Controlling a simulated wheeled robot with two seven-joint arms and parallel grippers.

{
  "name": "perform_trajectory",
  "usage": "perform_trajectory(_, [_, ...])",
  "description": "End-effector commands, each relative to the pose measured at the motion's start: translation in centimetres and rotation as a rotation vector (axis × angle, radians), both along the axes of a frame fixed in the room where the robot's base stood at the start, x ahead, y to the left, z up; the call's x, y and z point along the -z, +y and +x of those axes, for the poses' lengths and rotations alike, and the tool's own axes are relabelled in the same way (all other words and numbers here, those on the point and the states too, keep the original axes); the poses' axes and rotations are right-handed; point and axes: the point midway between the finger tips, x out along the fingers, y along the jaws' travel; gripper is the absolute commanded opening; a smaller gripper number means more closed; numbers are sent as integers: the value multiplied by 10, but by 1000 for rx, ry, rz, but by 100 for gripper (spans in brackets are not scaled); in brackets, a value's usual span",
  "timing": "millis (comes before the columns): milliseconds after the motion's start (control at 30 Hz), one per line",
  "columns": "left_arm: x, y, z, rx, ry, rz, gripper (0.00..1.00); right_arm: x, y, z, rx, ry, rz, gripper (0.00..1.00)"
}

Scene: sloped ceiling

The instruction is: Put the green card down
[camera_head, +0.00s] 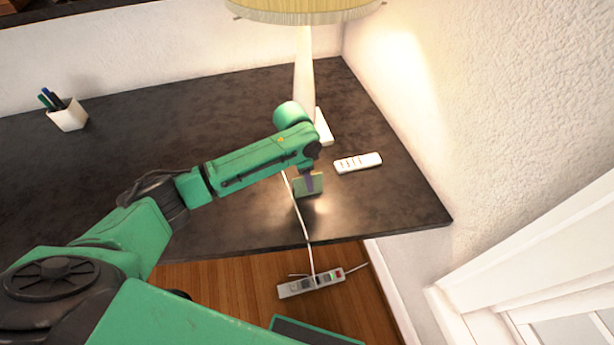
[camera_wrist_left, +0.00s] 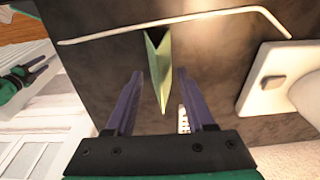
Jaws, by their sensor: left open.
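The green card (camera_head: 316,184) stands on the dark desk near its front edge, below the lamp. In the left wrist view the card (camera_wrist_left: 158,75) looks folded, with a narrow V-shaped opening at its upper end. My left gripper (camera_head: 309,182) is at the card, and its fingers hide part of it in the head view. In the left wrist view the left gripper (camera_wrist_left: 160,73) is open, with one finger on each side of the card and gaps showing. What looks like my right gripper (camera_wrist_left: 38,71) shows small at the left of that view; its jaw opening is unclear.
A lamp (camera_head: 304,70) stands behind the gripper, its white base (camera_head: 323,127) partly hidden. A white remote (camera_head: 358,162) lies to the right. A cable (camera_head: 303,220) runs past the card to a power strip (camera_head: 311,284) on the floor. A pen cup (camera_head: 69,115) stands far left.

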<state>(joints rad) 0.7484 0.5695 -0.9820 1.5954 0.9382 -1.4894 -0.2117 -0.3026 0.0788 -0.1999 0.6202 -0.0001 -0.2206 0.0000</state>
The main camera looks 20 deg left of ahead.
Motion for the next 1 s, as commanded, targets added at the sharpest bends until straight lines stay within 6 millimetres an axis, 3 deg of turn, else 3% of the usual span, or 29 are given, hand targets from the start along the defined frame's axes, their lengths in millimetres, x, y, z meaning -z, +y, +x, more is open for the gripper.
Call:
perform_trajectory(167, [-13, 1, 0, 0, -3, -1, 54, 1, 0, 0, 0, 0, 0, 50])
perform_trajectory(500, [-97, 12, -7, 0, -4, -1, 54, 8, 0, 1, 0, -2, 0, 50])
perform_trajectory(600, [-113, 14, -8, 1, -1, 0, 54, 9, 0, 2, 0, -2, 0, 50])
perform_trajectory(1000, [-119, 15, -9, 0, 1, -1, 54, 8, 0, 2, 0, -3, 0, 50])
